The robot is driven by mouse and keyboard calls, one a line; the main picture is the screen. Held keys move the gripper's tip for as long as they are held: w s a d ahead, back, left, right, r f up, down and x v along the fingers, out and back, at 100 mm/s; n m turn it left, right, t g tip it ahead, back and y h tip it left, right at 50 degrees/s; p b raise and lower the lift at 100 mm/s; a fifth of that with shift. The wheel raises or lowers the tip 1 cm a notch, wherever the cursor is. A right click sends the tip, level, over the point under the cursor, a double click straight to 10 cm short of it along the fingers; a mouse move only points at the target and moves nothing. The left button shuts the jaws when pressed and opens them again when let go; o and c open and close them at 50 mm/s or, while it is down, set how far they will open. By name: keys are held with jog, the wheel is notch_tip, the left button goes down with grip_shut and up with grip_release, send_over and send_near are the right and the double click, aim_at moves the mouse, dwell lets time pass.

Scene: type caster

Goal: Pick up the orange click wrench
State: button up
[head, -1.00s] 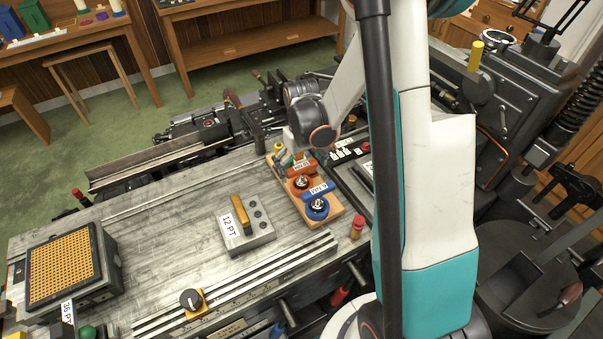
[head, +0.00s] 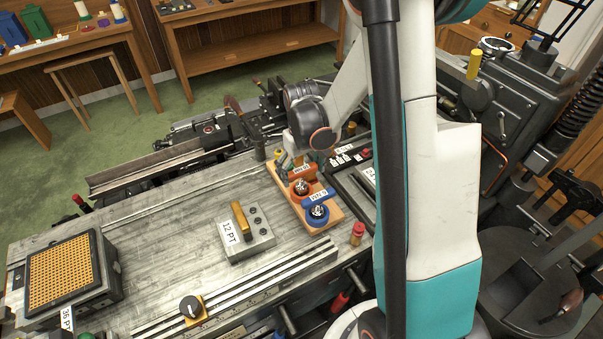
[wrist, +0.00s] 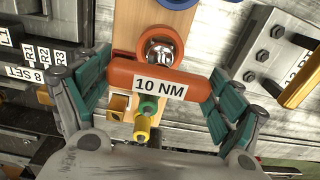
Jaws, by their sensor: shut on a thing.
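The orange click wrench (wrist: 180,78), labelled 10 NM, has its handle lying crosswise between the green finger pads in the wrist view. Its round metal head (wrist: 160,48) shows just beyond the handle. In the head view the orange wrench (head: 312,172) is at the wooden holder (head: 334,214). My gripper (wrist: 160,88) is shut on the handle, with one finger at each end. In the head view my wrist partly hides the gripper (head: 293,164). I cannot tell whether the wrench is clear of the holder.
A blue wrench (head: 319,195) sits beside it on the holder. Small yellow and green pieces (wrist: 145,118) stand close below the handle in the wrist view. A dark tray (head: 345,178) is to the right. A 12 PT block (head: 262,236) stands left on the metal bench.

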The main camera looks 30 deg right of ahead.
notch_tip(320, 180, up, 19)
jog(key=p, duration=0.3)
jog(key=shift+f, duration=0.15)
jog(key=shift+f, duration=0.1)
dwell(0.7)
